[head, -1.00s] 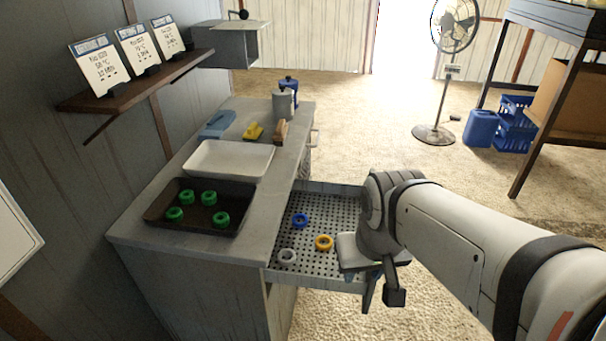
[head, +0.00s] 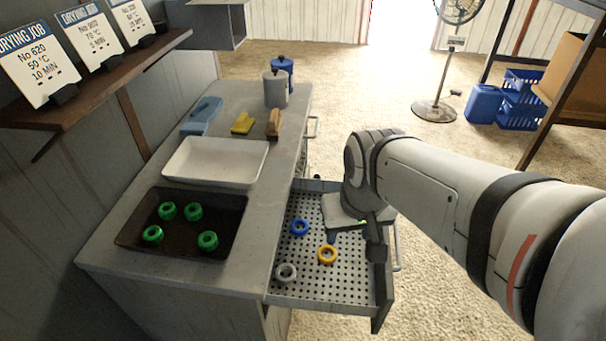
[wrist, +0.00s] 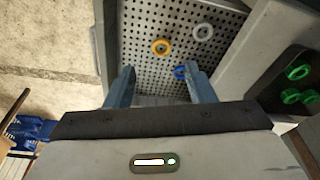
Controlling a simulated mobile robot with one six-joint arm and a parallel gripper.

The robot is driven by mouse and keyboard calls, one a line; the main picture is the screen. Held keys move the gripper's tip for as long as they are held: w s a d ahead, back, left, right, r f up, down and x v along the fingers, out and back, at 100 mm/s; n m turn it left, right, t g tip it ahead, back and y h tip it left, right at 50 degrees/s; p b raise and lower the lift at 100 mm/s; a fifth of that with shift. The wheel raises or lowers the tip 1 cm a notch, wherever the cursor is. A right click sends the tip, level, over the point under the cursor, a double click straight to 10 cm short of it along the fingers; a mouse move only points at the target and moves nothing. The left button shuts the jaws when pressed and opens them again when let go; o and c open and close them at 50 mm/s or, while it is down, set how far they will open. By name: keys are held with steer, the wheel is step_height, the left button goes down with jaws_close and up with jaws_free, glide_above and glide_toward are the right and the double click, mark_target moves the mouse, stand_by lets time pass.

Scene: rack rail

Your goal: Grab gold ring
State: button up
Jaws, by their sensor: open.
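The gold ring (head: 327,254) lies flat on the perforated floor of the open drawer (head: 340,287). A blue ring (head: 299,228) lies behind it to the left, and a white ring (head: 286,272) lies in front to the left. My gripper (head: 338,236) hangs over the drawer's back right part, partly hidden by my arm in the head view. In the wrist view my gripper (wrist: 160,78) is open and empty, its blue-grey fingers apart. The gold ring (wrist: 161,47) shows beyond the fingertips, between their lines. The blue ring (wrist: 181,72) is beside the right finger in that view.
On the counter, a dark tray (head: 130,236) holds several green rings, and a white tray (head: 215,160) stands behind it. Canisters (head: 276,88) stand farther back. The drawer's side walls and the counter edge border the rings closely.

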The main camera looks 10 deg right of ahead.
steer(key=o, duration=0.5)
steer(key=w+f+m+g+b, duration=0.1)
steer(key=w+f+m, duration=0.1)
steer(key=w+f, duration=0.5)
steer(key=shift+w+d+f+b, duration=0.2)
steer(key=shift+w+f+b, duration=0.05)
steer(key=shift+w+b, duration=0.15)
steer(key=m+g+b, duration=0.1)
steer(key=m, duration=0.2)
glide_above(327, 255)
step_height(327, 255, down, 9)
steer(key=shift+f+b, duration=0.4)
steer(key=shift+f, duration=3.6)
